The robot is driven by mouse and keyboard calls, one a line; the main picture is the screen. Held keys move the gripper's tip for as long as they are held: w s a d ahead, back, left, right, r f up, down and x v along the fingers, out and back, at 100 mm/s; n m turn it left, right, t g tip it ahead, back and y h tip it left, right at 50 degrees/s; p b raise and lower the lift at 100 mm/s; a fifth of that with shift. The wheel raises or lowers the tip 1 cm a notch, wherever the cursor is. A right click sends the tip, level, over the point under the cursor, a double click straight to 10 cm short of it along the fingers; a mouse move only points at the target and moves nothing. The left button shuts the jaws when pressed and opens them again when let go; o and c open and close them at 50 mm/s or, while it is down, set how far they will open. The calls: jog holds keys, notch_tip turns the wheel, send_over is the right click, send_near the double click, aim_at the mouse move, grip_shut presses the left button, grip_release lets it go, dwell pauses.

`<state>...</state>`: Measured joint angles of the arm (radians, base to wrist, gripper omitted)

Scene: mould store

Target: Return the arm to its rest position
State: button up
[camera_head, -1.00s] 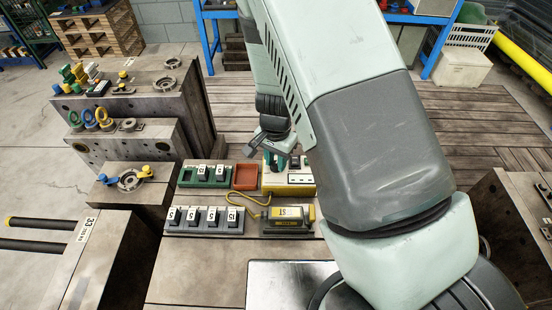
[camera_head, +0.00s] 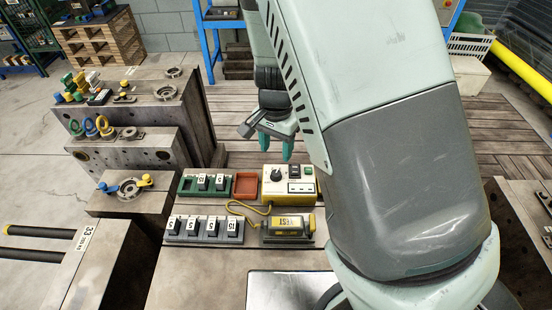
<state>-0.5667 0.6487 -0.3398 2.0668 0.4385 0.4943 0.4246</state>
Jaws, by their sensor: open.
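My gripper (camera_head: 288,150) hangs fingers down in the camera_head view, above and behind the yellow-and-white control box (camera_head: 275,186). Its two green fingertips are apart with nothing between them, and they look clear of the box. My large pale and grey arm fills the right half of the view and hides the bench behind it.
A green tray (camera_head: 190,186) with dark blocks, a small red tray (camera_head: 246,186), a grey row of numbered blocks (camera_head: 203,241) and a yellow cabled unit (camera_head: 288,226) sit on the bench. Stepped steel mould blocks (camera_head: 160,118) stand left.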

jog(key=shift+r, duration=1.05)
jog(key=s+d+r+n+t+y, duration=0.1)
jog(key=s+d+r+n, duration=0.15)
jog(key=r, duration=0.65)
jog(key=s+d+r+n+t+y, duration=0.15)
jog(key=s+r, duration=0.25)
jog(key=r, duration=0.5)
jog(key=s+d+r+n+t+h, duration=0.1)
jog(key=s+d+r, duration=0.3)
jog(key=s, duration=0.2)
jog(key=s+d+r+n+t+h, duration=0.1)
jog(key=s+d+r+t, duration=0.1)
jog(key=s+r, duration=0.3)
jog(key=shift+s+d+r, duration=0.25)
jog(key=shift+s+d, duration=0.6)
jog(key=shift+s, duration=0.4)
